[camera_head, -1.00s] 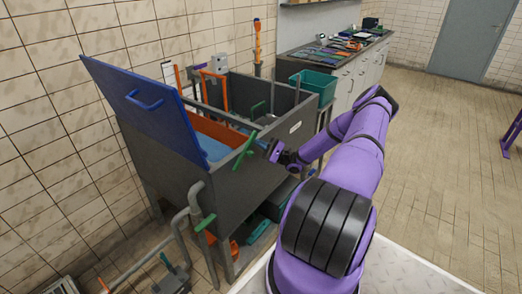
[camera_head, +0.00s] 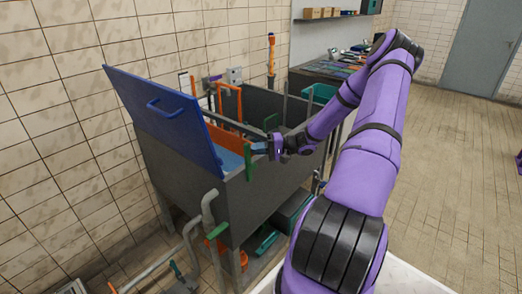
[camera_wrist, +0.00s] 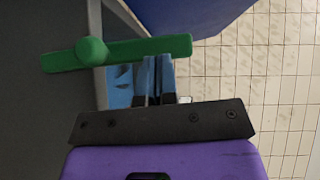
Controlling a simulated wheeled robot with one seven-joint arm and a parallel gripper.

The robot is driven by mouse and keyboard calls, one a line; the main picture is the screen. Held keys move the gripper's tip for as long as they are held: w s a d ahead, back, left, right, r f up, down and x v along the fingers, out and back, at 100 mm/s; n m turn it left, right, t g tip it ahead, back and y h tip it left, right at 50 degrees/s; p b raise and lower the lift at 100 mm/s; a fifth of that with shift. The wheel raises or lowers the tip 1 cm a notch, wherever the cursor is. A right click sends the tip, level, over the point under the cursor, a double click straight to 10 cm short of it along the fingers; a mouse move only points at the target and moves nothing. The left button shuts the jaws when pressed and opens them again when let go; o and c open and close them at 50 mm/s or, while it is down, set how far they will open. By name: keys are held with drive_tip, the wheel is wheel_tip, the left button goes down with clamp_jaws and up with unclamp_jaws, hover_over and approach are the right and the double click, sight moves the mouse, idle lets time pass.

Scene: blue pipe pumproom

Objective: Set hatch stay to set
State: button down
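The hatch stay appears to be the green bar (camera_head: 248,162) at the front rim of the grey sink unit, beside the raised blue hatch lid (camera_head: 165,115). It stands nearly upright in the head view. In the wrist view the green bar (camera_wrist: 140,50) lies crosswise, with a round knob at its left part. My gripper (camera_head: 258,148) is at the bar's upper part. Its blue fingers (camera_wrist: 154,72) are close together with a thin gap, and their tips end at or behind the bar. I cannot tell whether they touch it. The lid (camera_wrist: 190,12) also shows in the wrist view.
The grey sink unit (camera_head: 195,175) has pipes (camera_head: 210,208) with a green valve handle (camera_head: 221,229) at its front left. An orange-framed item (camera_head: 229,92) stands at its back. A counter (camera_head: 330,68) with tools stands behind. The tiled floor at right is clear.

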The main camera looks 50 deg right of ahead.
sight(247, 156)
drive_tip(key=a+n+h, duration=0.1)
drive_tip(key=a, duration=0.1)
drive_tip(key=a+n+g+h, duration=0.1)
drive_tip(key=a, duration=0.1)
drive_tip(key=shift+s+a+r, duration=0.1)
drive_tip(key=shift+s+a, duration=0.05)
drive_tip(key=shift+a+n+g+h, duration=0.3)
drive_tip(key=shift+a+n+h, duration=0.15)
drive_tip(key=shift+a, duration=0.25)
drive_tip(key=shift+s+a+f, duration=0.1)
drive_tip(key=shift+a+f, duration=0.35)
drive_tip(key=shift+a, duration=0.5)
drive_tip(key=d+r, duration=0.1)
drive_tip(key=d, duration=0.2)
drive_tip(key=d+r, duration=0.1)
drive_tip(key=shift+s+d+r, duration=0.2)
drive_tip(key=shift+s+r, duration=0.05)
drive_tip(key=shift+r, duration=0.1)
drive_tip(key=v, duration=0.8)
drive_tip(key=shift+s+r, duration=0.35)
drive_tip(key=shift+r, duration=0.05)
